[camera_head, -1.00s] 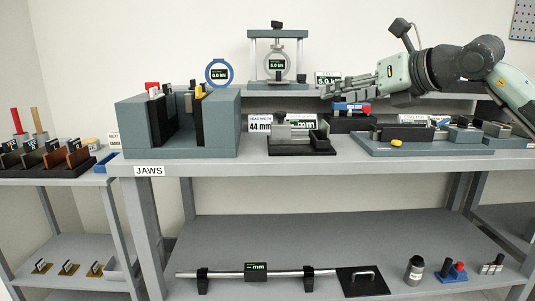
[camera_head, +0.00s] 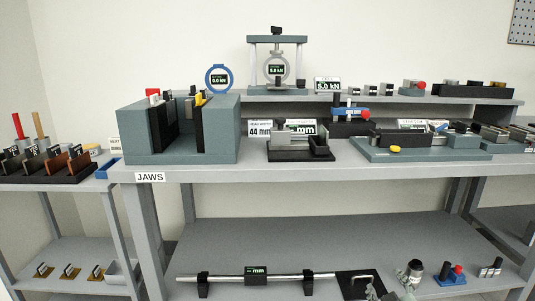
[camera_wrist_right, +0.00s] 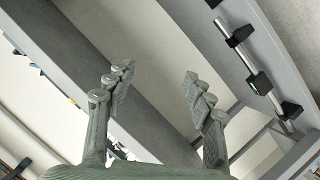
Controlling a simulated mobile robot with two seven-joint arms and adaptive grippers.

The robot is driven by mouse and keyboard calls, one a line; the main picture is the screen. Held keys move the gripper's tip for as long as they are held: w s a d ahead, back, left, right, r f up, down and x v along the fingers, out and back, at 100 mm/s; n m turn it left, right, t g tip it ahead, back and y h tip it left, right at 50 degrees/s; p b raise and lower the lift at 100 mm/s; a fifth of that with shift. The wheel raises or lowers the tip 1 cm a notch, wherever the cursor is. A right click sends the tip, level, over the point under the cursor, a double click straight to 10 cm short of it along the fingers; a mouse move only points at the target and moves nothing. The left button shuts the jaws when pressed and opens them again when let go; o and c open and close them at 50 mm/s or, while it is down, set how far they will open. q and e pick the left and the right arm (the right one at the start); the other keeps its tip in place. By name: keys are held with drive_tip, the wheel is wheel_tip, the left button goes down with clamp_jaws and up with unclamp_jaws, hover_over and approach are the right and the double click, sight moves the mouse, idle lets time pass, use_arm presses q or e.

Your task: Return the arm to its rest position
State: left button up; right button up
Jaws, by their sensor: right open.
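My right gripper (camera_head: 390,287) shows only in part at the bottom edge of the head view, in front of the lower shelf. Its greenish fingertips overlap the black plate (camera_head: 352,284) and the small can (camera_head: 415,268) in the picture; whether they touch cannot be told. In the right wrist view the same gripper (camera_wrist_right: 157,88) is open, fingers wide apart, with nothing between them. The rest of the right arm is out of the head view. My left gripper is not in view.
The bench (camera_head: 300,172) carries the jaw block (camera_head: 190,145), a grey fixture and a blue-grey device tray. A long bar (camera_head: 225,276) lies on the lower shelf (camera_head: 330,240) in black supports; it also shows in the wrist view (camera_wrist_right: 232,32). The shelf's middle is clear.

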drive_tip(key=s+f+m+g, duration=0.1)
drive_tip(key=s+f+g, duration=0.4)
drive_tip(key=s+f, duration=0.6)
drive_tip(key=s+f+m+g+y, duration=0.1)
drive_tip(key=s+f+g, duration=0.4)
drive_tip(key=s+f, duration=0.6)
drive_tip(key=s+a+m, duration=0.1)
drive_tip(key=s, duration=0.4)
drive_tip(key=shift+m+g+y, duration=0.3)
drive_tip(key=shift+g, duration=0.1)
